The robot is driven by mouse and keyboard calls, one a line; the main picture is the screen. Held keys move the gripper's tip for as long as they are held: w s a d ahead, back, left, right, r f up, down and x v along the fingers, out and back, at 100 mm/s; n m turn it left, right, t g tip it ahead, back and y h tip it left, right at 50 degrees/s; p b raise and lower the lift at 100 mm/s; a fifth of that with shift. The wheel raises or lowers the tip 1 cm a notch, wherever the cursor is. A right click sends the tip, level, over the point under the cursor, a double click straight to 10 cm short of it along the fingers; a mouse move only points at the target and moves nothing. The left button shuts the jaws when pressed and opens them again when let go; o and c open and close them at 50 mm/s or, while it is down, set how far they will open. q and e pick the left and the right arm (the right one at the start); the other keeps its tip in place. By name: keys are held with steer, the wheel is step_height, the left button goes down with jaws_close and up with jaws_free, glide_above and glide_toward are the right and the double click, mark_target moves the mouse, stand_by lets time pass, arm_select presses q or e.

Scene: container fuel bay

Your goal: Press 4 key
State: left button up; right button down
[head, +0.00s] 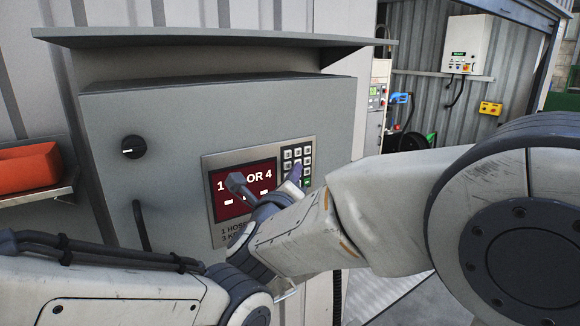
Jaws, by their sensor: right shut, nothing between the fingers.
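The keypad (307,160) is set in the right part of a grey control panel face, with pale keys in rows and a green key low on its right side. The key digits are too small to read, so I cannot pick out the 4 key. The red display (262,176) left of the keypad shows "1", "OR 4" and dashes, partly covered by my gripper. My left gripper is not visible.
The grey cabinet (170,110) has a black knob (133,147) and an overhanging hood (200,38). An orange object (30,169) lies on a shelf at the left. A white wall box (465,43) hangs at the back right. My arms fill the lower foreground.

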stand_by(0.9)
steer(key=shift+w+a+b, duration=0.2)
steer(key=shift+w+b, duration=0.15)
steer(key=shift+b, duration=0.15)
steer(key=shift+w+a, duration=0.25)
stand_by(0.6)
steer(key=shift+b, duration=0.3)
steer(key=shift+s+d+b, duration=0.45)
steer(key=shift+s+b, duration=0.2)
